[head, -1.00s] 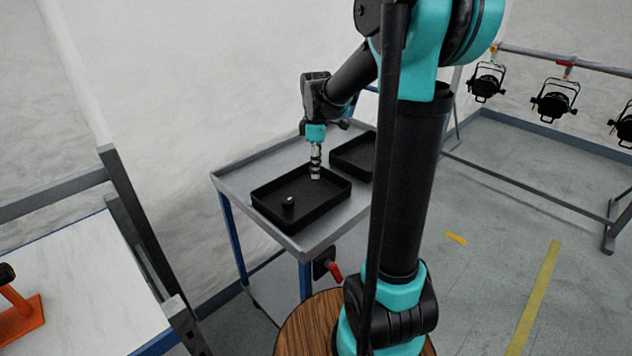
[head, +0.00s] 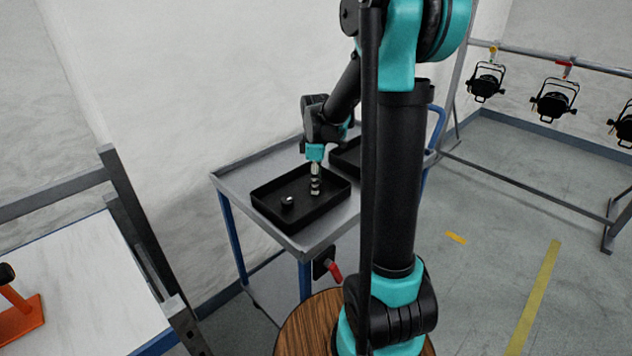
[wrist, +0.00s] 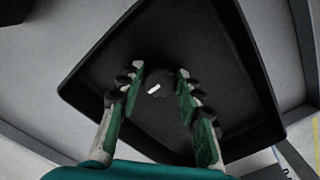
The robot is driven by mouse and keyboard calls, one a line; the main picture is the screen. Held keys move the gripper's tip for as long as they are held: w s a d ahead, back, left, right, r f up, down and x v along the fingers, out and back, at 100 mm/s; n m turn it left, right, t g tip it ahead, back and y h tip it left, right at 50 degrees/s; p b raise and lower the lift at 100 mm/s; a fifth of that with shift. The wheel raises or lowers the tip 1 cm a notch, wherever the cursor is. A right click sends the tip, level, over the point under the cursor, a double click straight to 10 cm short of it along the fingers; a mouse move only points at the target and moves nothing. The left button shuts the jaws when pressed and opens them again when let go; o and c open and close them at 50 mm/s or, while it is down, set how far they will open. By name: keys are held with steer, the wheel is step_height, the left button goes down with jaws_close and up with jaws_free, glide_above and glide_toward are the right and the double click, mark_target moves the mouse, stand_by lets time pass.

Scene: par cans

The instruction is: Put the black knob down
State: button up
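The black knob (head: 287,203) has a white mark on top and stands in the left front part of a black tray (head: 268,216). My gripper (head: 315,191) points down over the same tray, to the right of the knob in the head view. In the wrist view the knob (wrist: 160,84) shows in the gap between my two spread fingers (wrist: 155,78), with the tray floor (wrist: 215,60) around it. The fingers look open, and the head view shows a gap between them and the knob. The exact height of my fingertips above the tray floor is hard to tell.
The tray stands on a grey cart (head: 231,183) with blue legs. A second black tray (head: 345,158) lies behind, partly hidden by my arm. Several black par cans (head: 554,103) hang from a rail at right. A white table (head: 75,285) stands at left.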

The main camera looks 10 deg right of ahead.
steer(key=shift+o, duration=1.2)
steer(key=shift+r, duration=0.1)
step_height(320, 180, up, 12)
